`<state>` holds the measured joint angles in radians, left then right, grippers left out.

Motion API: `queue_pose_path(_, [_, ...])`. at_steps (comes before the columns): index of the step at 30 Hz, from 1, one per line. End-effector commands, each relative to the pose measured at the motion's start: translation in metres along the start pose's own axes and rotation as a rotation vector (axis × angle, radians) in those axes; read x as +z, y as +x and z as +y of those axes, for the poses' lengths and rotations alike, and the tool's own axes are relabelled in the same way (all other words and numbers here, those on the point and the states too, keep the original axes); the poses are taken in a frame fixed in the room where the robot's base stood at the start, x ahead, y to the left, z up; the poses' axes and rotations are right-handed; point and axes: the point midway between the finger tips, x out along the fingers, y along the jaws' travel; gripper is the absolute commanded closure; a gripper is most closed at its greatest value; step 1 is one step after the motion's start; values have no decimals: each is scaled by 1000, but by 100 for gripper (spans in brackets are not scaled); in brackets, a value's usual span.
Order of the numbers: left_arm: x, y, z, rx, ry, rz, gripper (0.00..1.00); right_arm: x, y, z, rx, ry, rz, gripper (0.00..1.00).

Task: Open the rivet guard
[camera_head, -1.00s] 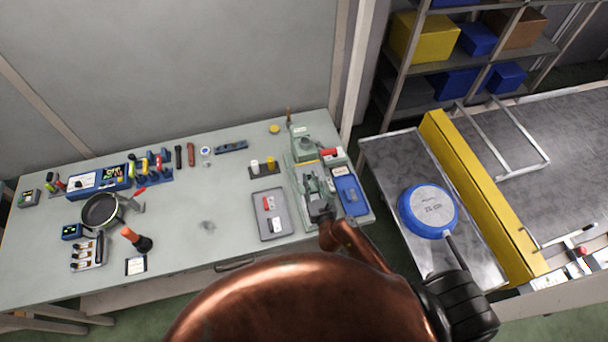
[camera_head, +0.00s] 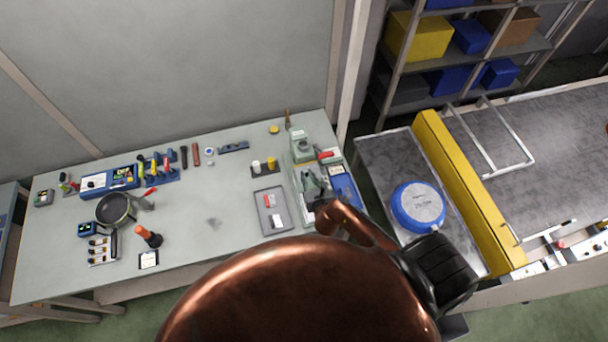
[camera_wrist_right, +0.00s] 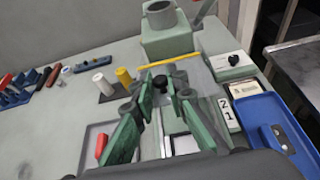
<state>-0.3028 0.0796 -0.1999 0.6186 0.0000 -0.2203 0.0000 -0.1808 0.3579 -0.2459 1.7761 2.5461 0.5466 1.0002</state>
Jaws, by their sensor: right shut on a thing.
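The green rivet station stands at the right end of the bench, with a green upper block (camera_head: 303,150) and a red-handled lever (camera_head: 326,155). The block also shows in the right wrist view (camera_wrist_right: 168,35), with a yellow strip below it. My right gripper (camera_head: 320,203) is at the near side of the station. In the wrist view its green-padded fingers (camera_wrist_right: 167,85) are close around a small black knob (camera_wrist_right: 187,94), which seems to belong to the guard. The fingers hide most of the guard, so its angle cannot be told. My left gripper is not in view.
A grey tray (camera_head: 257,198) lies left of the station, and a blue tray (camera_head: 345,201) is at its right. A blue pan (camera_head: 418,207) lies on the metal table beside the yellow conveyor edge (camera_head: 460,190). My copper-coloured arm covers the lower middle.

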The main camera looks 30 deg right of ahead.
Motion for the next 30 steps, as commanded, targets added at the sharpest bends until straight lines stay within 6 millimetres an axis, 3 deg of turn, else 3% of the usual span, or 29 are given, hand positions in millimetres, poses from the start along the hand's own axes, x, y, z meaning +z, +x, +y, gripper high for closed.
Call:
queue_pose_path(5, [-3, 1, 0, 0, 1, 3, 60, 1, 0, 1, 2, 0, -3, 100])
queue_pose_path(6, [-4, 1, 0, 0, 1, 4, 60, 1, 0, 1, 2, 0, -3, 84])
queue_pose_path(12, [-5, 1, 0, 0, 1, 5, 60, 0, 0, 1, 2, -1, -2, 70])
queue_pose_path(23, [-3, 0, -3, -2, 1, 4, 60, 0, -5, 1, 2, -1, -1, 70])
queue_pose_path(30, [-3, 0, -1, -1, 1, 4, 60, -1, -47, 0, 2, 0, 0, 70])
